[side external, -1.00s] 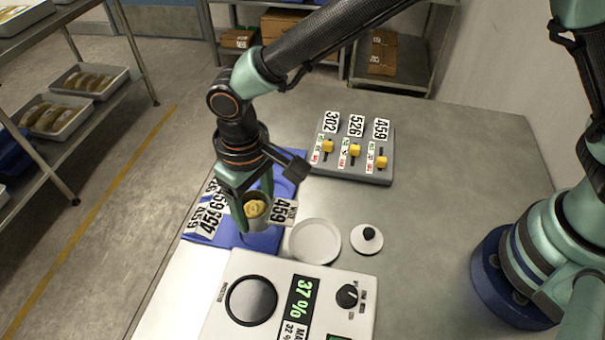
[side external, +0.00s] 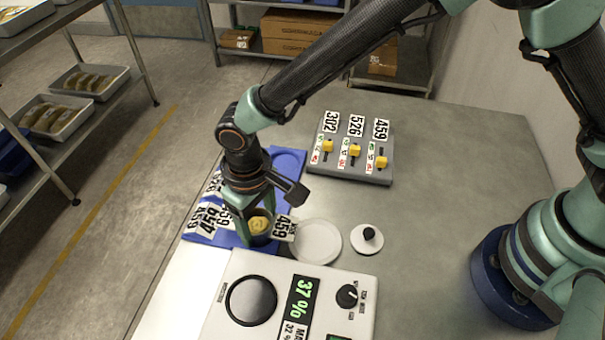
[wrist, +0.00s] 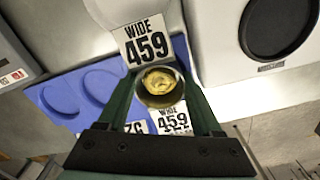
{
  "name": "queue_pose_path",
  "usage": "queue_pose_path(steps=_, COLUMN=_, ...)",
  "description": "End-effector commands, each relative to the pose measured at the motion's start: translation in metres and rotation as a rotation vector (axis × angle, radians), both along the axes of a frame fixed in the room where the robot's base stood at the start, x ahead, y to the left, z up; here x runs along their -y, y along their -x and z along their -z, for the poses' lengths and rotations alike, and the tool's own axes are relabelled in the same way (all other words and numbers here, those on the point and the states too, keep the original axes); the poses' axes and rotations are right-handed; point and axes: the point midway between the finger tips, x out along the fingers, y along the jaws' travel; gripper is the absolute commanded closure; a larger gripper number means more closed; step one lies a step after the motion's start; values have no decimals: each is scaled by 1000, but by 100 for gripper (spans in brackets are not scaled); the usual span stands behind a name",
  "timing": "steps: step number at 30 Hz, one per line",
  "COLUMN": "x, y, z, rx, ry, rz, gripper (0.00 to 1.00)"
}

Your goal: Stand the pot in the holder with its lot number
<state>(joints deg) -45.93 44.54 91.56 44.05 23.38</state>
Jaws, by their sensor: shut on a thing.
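My gripper (side external: 250,215) is shut on a small dark-rimmed pot (side external: 260,226) with yellow contents, held upright over the near part of the blue holder (side external: 286,182). In the wrist view the pot (wrist: 160,86) sits between the fingers, with a white tag (wrist: 146,43) reading WIDE 459 sticking out from it. The blue holder (wrist: 57,96) has round recesses; two show empty. Along its edge stand number cards, one reading WIDE 459 (wrist: 173,121) close beside the pot; another is partly hidden by a finger. I cannot tell whether the pot's base touches the holder.
A white round dish (side external: 317,242) and a white lid (side external: 366,239) with a black knob lie to the right. A white machine (side external: 345,272) showing 37 % stands in front. A grey slider panel (side external: 350,175) marked 302, 526 and 459 is behind.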

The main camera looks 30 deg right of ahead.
Motion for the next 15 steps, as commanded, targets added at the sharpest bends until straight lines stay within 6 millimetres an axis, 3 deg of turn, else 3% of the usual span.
queue_pose_path(steps=1, x=0, y=0, z=8, rx=2, ry=-2, rz=0, gripper=97)
queue_pose_path(steps=7, x=1, y=1, z=12, rx=1, ry=0, rz=0, gripper=97)
queue_pose_path(steps=8, x=1, y=1, z=13, rx=0, ry=0, rz=0, gripper=30)
queue_pose_path(steps=9, x=1, y=1, z=13, rx=0, ry=0, rz=0, gripper=21)
queue_pose_path(steps=15, x=1, y=1, z=11, rx=-1, ry=0, rz=1, gripper=21)
